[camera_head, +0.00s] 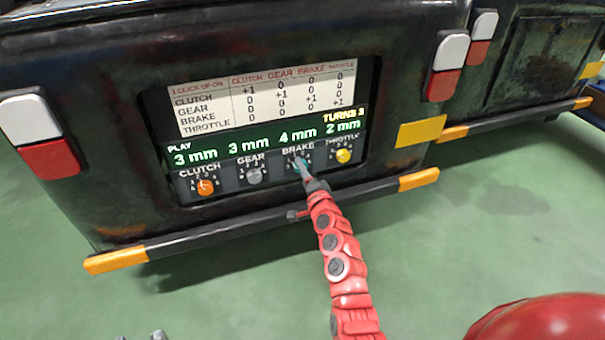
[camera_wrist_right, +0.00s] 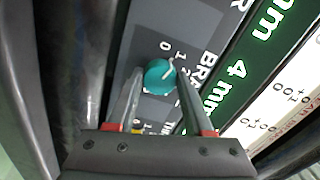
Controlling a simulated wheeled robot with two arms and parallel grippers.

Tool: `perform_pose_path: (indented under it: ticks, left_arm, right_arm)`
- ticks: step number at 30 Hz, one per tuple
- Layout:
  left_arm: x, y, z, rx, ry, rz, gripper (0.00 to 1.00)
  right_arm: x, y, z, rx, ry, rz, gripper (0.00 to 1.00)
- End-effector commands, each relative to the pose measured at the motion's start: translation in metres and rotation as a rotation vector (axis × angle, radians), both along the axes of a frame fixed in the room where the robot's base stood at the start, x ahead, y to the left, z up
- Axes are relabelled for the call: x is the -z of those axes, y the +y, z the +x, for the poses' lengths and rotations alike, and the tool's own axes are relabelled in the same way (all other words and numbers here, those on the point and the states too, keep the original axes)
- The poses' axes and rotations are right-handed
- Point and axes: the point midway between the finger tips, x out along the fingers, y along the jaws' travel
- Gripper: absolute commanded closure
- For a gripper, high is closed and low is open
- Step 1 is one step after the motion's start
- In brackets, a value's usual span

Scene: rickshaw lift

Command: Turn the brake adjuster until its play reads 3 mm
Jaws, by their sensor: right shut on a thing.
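The brake adjuster is a teal knob (camera_wrist_right: 160,76) below the BRAKE label, with a pale pointer mark on it. In the head view it is mostly covered by my right gripper (camera_head: 304,171). In the right wrist view the two fingers of my right gripper (camera_wrist_right: 158,84) are on either side of the knob, shut on it. The green play display (camera_head: 262,144) reads 3 mm for clutch, 3 mm for gear, 4 mm for brake and 2 mm for throttle. Small grey tips at the head view's bottom edge may be my left gripper (camera_head: 140,337); their state is unclear.
An orange clutch knob (camera_head: 205,187) and a grey gear knob (camera_head: 254,175) are left of the brake knob. A yellow throttle knob (camera_head: 343,156) is close on its right. A white chart (camera_head: 262,97) is above the display. A dark bumper bar (camera_head: 225,233) runs below the panel.

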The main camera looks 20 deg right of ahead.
Motion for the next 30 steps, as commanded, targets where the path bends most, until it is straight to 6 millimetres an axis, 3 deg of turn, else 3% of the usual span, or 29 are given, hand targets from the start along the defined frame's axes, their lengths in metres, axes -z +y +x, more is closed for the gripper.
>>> perform_pose_path:
  ticks: [15,30]
  left_arm:
    - [0.015,-0.005,0.001,0.013,-0.004,0.033,0.50]
    - [0.017,-0.006,0.002,0.017,-0.001,0.043,0.50]
  right_arm:
    - [0.003,0.001,0.000,-0.003,-0.010,-0.398,1.00]
    - [0.003,0.000,0.000,-0.003,-0.012,-0.511,1.00]
